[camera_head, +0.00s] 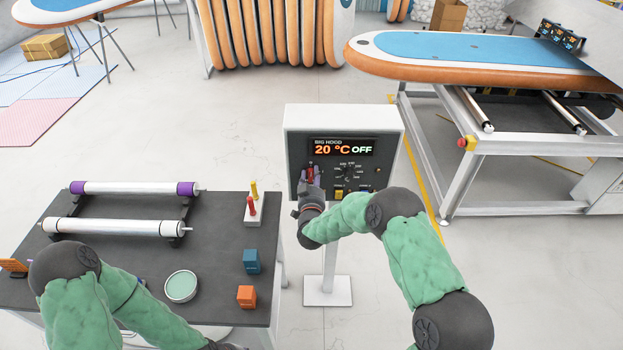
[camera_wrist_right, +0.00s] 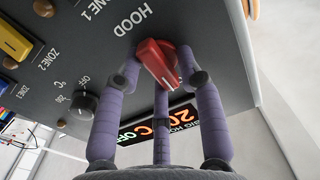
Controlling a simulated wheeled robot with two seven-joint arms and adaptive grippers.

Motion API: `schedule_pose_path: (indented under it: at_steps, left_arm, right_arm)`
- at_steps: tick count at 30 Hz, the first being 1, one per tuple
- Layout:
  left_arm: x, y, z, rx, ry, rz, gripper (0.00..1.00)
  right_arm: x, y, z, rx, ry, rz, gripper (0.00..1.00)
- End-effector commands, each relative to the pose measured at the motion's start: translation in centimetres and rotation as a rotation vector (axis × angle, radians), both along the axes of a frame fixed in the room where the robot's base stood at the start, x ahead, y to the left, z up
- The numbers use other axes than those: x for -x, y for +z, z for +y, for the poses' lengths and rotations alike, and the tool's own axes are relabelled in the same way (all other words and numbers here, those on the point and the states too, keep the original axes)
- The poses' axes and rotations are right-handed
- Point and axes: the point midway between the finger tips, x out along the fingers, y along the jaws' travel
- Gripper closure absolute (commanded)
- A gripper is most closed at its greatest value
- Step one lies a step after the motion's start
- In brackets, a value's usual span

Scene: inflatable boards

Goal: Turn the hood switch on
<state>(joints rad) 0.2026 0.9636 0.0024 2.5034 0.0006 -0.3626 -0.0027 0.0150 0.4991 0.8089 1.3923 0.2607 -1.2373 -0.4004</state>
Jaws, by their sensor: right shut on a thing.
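The control box (camera_head: 394,121) stands on a white post, its dark panel facing me. Its display (camera_head: 343,148) reads "BIG HOOD", 20 °C and OFF. The red hood switch (camera_wrist_right: 153,60) sits under the label HOOD in the right wrist view; in the head view it is small and partly covered by my fingers. My right gripper (camera_wrist_right: 160,80) has its purple fingers shut on the red switch; it also shows at the panel's left side in the head view (camera_head: 311,186). My left arm reaches over the table, and its gripper is beyond the lower edge of the picture.
A yellow switch (camera_wrist_right: 13,40) and a black OFF knob (camera_wrist_right: 83,103) sit beside the hood switch. The dark table (camera_head: 215,225) at left holds rollers, a round green-topped container (camera_head: 181,286) and small blocks. A framed machine with a board (camera_head: 470,62) stands at right.

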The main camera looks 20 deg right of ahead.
Motion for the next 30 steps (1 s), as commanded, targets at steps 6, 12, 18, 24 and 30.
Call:
schedule_pose_path:
  at_steps: [6,12,18,24,30]
  left_arm:
    - [0.0,-2.5,0.0,0.000,0.000,0.000,0.60]
    - [0.0,-5.3,0.0,0.000,0.000,0.000,0.60]
    - [0.0,-8.2,0.0,0.000,0.000,0.000,0.60]
    - [0.0,-11.2,0.0,0.000,0.000,0.000,0.60]
    - [0.0,-14.2,0.0,0.000,0.000,0.000,0.60]
  right_arm:
    - [0.0,-0.5,-0.4,-0.124,-0.006,-0.038,0.95]
    - [0.0,-0.7,-0.4,-0.297,-0.007,-0.090,0.95]
    - [0.1,-0.9,-0.5,-0.479,-0.007,-0.142,0.95]
    - [0.1,-1.1,-0.5,-0.664,-0.007,-0.192,0.95]
    - [0.1,-1.3,-0.5,-0.846,-0.007,-0.245,0.95]
